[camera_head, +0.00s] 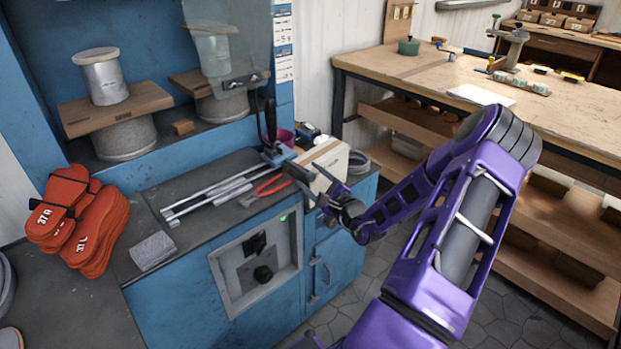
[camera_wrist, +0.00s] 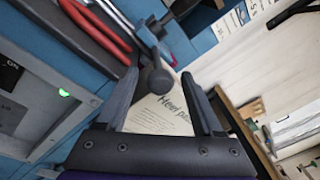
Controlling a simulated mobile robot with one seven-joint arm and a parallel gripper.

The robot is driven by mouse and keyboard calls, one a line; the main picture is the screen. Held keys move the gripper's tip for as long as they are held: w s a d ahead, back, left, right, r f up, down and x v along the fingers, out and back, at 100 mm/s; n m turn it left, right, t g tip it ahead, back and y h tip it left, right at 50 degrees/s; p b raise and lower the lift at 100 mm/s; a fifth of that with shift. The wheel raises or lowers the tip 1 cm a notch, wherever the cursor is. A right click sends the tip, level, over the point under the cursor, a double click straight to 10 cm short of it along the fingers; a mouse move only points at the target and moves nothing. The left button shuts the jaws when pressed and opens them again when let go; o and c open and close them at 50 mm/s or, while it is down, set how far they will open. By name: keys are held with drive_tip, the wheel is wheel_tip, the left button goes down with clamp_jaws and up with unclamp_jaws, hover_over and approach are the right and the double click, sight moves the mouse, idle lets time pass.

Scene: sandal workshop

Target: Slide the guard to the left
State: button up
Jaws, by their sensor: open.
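The guard (camera_head: 212,50) looks like a clear panel with a dark lower edge, in front of the right-hand pressing post of the blue machine in the head view. A black handle (camera_head: 270,120) stands near its lower right. My gripper (camera_head: 312,188) is over the right end of the machine's bench, beside a cream box, below and right of the guard. In the wrist view my gripper (camera_wrist: 158,80) is open with its fingers apart. A dark round knob (camera_wrist: 160,78) shows between the fingertips; I cannot tell whether it touches them. The guard is not clearly seen there.
The cream box (camera_head: 325,160) also lies beyond the fingers in the wrist view (camera_wrist: 160,115). Metal rods (camera_head: 210,190) and red pliers (camera_head: 265,188) lie on the bench. Orange sandal soles (camera_head: 75,220) lie at left. A wooden workbench (camera_head: 410,75) stands at right.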

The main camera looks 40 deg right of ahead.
drive_tip(key=shift+w, duration=0.3)
clamp_jaws()
idle(1.3)
